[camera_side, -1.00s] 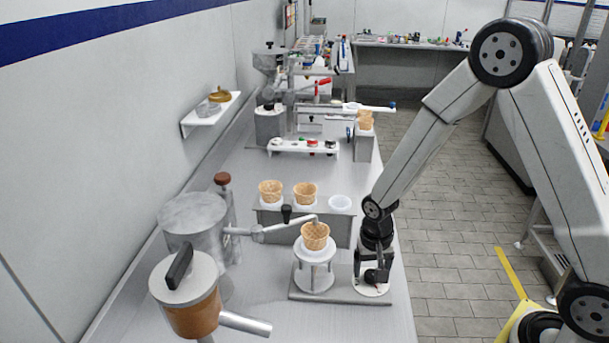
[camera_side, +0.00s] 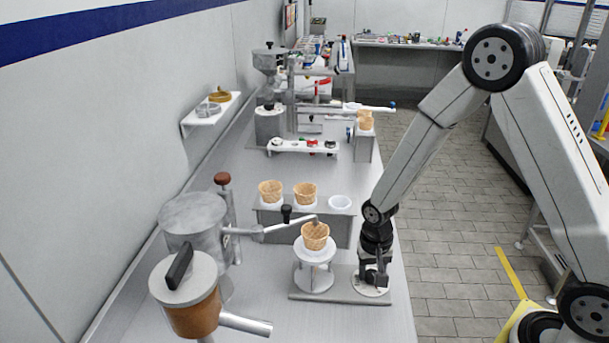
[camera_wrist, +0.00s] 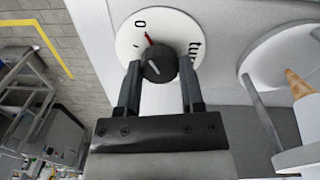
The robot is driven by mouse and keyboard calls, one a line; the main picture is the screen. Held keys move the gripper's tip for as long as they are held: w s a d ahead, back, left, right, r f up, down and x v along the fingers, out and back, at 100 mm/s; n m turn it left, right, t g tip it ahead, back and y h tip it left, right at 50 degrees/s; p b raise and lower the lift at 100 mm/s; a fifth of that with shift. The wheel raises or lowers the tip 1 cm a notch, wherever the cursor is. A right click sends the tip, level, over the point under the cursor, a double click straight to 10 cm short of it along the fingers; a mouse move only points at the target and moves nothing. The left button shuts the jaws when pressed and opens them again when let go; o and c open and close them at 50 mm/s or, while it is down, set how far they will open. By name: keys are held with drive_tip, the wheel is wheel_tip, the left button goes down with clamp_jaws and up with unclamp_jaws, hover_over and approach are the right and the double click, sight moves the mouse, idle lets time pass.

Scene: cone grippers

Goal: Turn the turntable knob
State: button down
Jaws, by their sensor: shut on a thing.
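The turntable knob (camera_wrist: 160,64) is a dark round knob on a white dial (camera_wrist: 126,46) with a red mark, a "0" and partly hidden lettering. In the wrist view my gripper (camera_wrist: 162,72) has its two dark fingers on either side of the knob, shut on it. In the side view my gripper (camera_side: 373,274) points down over the white dial (camera_side: 370,290) at the right end of the grey base plate (camera_side: 335,297); the knob is hidden there. The turntable (camera_side: 314,252), a white round stand left of the gripper, carries a waffle cone cup (camera_side: 315,236).
A metal spout arm (camera_side: 285,225) reaches over the cone cup from a grey cylinder (camera_side: 193,222). An orange-brown pot (camera_side: 193,316) stands at front left. A holder (camera_side: 270,222) with two waffle cups and a white ring is behind. The counter edge lies just right.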

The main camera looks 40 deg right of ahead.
drive_tip(key=shift+n, duration=0.4)
drive_tip(key=n, duration=1.7)
drive_tip(key=shift+n+t, duration=0.3)
drive_tip(key=shift+n, duration=0.1)
drive_tip(key=n, duration=0.5)
drive_tip(key=shift+s+n, duration=0.1)
drive_tip(key=shift+n, duration=0.3)
drive_tip(key=shift+c, duration=1.1)
unclamp_jaws()
drive_tip(key=shift+r, duration=0.2)
